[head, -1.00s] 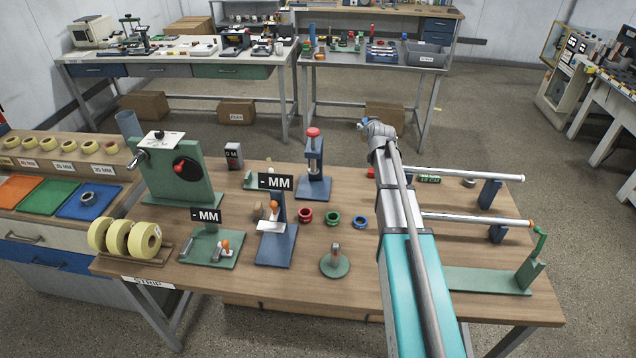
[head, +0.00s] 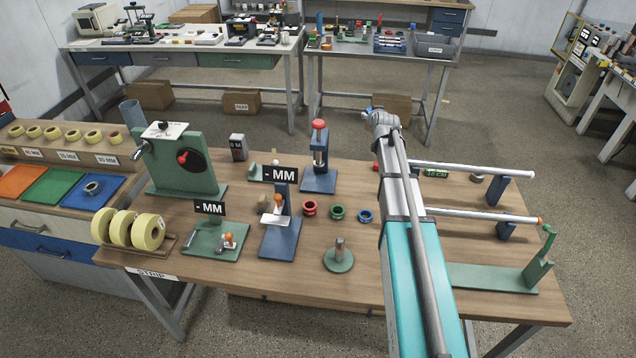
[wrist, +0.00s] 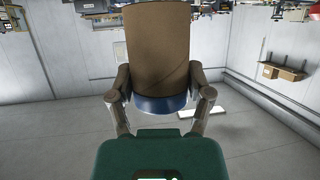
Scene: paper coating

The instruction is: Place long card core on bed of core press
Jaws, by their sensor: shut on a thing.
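The brown card core (wrist: 158,45) is held between the two fingers of my gripper (wrist: 160,98) in the wrist view. A dark blue band (wrist: 160,105) shows at its near end. My gripper is shut on the core, away from any surface in that view. In the head view my arm reaches over the right half of the bench, and the gripper and core are hidden behind it. A blue upright stand with a red knob, which looks like the core press (head: 318,160), stands left of my arm. Its flat blue base (head: 318,184) looks empty.
Red (head: 309,208), green (head: 337,213) and blue rings (head: 366,216) lie on the bench (head: 300,268) before the stand. A blue gauge stand (head: 279,235) and green crank device (head: 180,165) are to the left. Silver rollers (head: 475,168) lie right of my arm.

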